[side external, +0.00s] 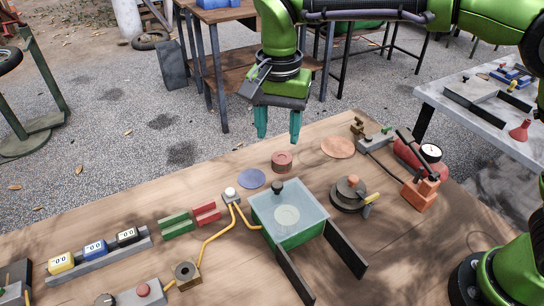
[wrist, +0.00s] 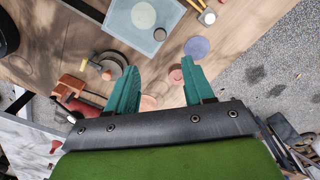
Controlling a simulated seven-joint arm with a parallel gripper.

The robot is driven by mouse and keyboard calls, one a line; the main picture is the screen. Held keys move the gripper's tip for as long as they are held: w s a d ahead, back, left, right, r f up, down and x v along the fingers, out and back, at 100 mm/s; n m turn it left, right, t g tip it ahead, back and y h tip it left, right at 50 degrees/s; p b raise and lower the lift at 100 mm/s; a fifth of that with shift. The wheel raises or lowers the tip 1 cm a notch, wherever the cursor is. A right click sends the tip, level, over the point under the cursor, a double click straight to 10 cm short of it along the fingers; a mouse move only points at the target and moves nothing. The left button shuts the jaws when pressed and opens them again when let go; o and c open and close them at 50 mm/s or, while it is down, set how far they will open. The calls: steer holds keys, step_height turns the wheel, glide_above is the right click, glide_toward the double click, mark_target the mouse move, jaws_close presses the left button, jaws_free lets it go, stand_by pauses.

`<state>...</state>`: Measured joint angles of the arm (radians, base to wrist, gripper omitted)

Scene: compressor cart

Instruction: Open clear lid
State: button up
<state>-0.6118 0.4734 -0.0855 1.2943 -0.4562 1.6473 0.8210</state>
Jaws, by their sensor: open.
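The clear lid (side external: 287,208) is a pale see-through panel lying shut over a green box (side external: 290,238) near the middle of the wooden table. A dark knob (side external: 277,187) stands at its back edge. A pale round shape shows through the lid. The lid also shows at the top of the wrist view (wrist: 143,22). My gripper (side external: 279,137) has teal fingers that are spread apart and empty. It hangs above the table's back edge, behind the lid and apart from it. In the wrist view its fingertips (wrist: 160,64) point toward the table.
Two black panels (side external: 345,248) stand at the box's front right. A red disc stack (side external: 282,161) and a blue disc (side external: 251,178) lie behind the box. A round dark device (side external: 350,193) with a yellow-tipped handle stands to the right. A yellow cable (side external: 220,235) runs to the left.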

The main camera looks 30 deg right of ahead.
mark_target(277, 184)
step_height(277, 184, down, 14)
steer(key=shift+r, duration=0.2)
jaws_close()
stand_by(0.4)
